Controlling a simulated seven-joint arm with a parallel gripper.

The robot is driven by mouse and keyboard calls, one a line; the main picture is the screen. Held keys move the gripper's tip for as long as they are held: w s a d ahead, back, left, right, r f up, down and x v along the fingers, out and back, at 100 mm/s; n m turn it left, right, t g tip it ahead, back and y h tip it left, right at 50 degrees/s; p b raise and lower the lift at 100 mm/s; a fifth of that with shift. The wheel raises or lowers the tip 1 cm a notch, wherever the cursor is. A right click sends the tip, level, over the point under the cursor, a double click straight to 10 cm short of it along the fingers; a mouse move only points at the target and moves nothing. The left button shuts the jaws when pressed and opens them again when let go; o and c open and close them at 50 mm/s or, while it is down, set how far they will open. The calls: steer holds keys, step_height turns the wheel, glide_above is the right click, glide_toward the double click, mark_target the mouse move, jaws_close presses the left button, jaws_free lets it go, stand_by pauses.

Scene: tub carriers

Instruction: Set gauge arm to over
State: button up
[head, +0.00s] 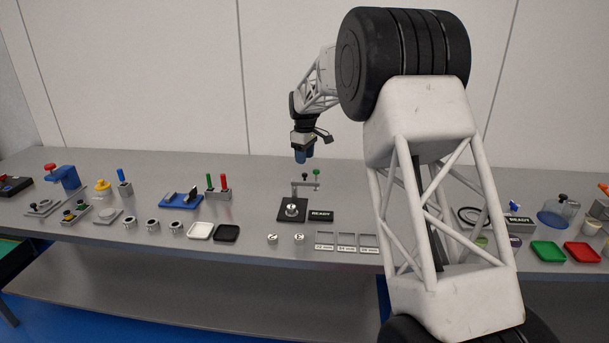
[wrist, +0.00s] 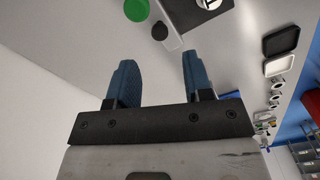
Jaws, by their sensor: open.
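The gauge (head: 292,209) stands on the bench, a black square base with a round metal piece on it and a post at the back. A thin grey gauge arm (head: 300,184) reaches right from the post, with a black knob (head: 305,176) and a green knob (head: 316,172) above it. In the wrist view the gauge arm (wrist: 172,41), black knob (wrist: 160,31) and green knob (wrist: 136,9) lie beyond the fingertips. My gripper (head: 300,157) is open and empty, pointing down above the gauge arm, apart from it. It also shows in the wrist view (wrist: 157,62). No over marking is legible.
White (head: 200,231) and black (head: 227,233) trays and a stand with red and green handles (head: 217,193) are to the left.

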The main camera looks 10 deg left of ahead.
mark_target(305, 173)
steer(key=shift+f, duration=3.8)
steer(key=shift+c, duration=0.3)
jaws_close()
